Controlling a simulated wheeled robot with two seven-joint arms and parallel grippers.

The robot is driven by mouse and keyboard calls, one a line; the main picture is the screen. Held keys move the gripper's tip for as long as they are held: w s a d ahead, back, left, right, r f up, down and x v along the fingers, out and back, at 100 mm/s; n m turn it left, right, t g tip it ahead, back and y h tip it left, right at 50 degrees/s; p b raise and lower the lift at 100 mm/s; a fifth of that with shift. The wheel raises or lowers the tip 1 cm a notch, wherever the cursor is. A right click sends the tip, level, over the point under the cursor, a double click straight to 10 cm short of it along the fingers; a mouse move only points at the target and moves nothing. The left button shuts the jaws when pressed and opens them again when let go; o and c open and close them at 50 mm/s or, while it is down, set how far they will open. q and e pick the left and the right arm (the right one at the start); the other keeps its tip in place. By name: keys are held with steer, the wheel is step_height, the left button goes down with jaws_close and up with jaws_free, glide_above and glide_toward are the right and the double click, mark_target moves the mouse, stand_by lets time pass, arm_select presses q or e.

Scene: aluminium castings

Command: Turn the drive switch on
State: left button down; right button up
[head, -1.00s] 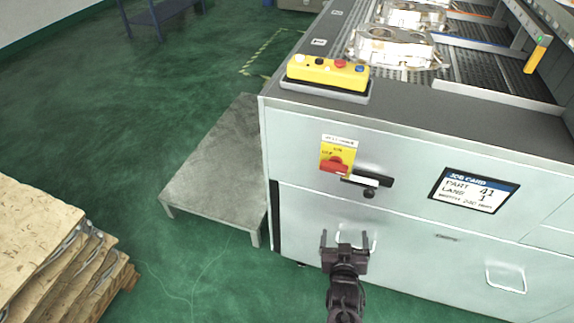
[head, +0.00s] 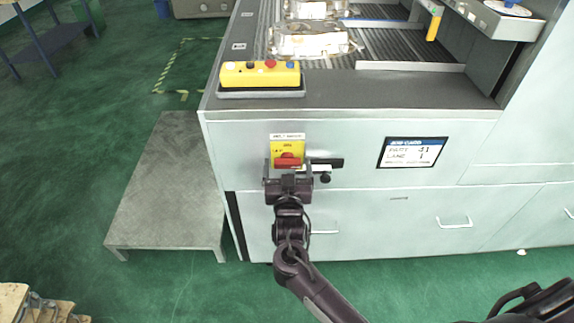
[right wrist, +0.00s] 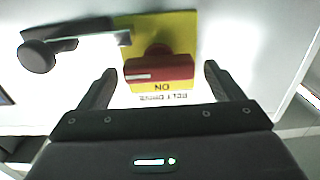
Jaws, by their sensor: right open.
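The drive switch is a red handle (head: 288,160) on a yellow plate (head: 276,147) on the machine's front. In the right wrist view the red handle (right wrist: 160,68) lies crosswise, with a white mark toward its left end. The word ON and the belt drive label appear upside down below it. My right gripper (head: 287,168) is open in front of the switch. In the right wrist view its fingers (right wrist: 159,70) stand on either side of the handle, with gaps; I cannot tell their depth.
A black latch handle (head: 326,165) with a round knob (right wrist: 37,56) sits close beside the switch plate. Above are a yellow button box (head: 259,75) and castings on the belt. A job card (head: 414,152) is to the right. A low grey platform (head: 165,185) stands left.

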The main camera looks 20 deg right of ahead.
steer(key=shift+w+d, duration=0.1)
steer(key=c, duration=1)
steer(key=n+p, duration=0.2)
steer(key=n, duration=0.1)
steer(key=shift+r, duration=0.1)
steer(key=n+p, duration=0.3)
steer(key=n, duration=0.2)
steer(key=shift+a, duration=0.2)
steer(key=n+p, duration=0.1)
steer(key=n, duration=0.1)
steer(key=n+p, duration=0.1)
steer(key=n, duration=0.1)
steer(key=shift+w+a+f+n+p, duration=0.1)
steer(key=shift+f+n+p, duration=0.1)
steer(key=shift+n+p, duration=0.15)
steer(key=shift+f+n+p, duration=0.2)
steer(key=shift+n+p, duration=0.7)
steer(key=shift+n, duration=1.75)
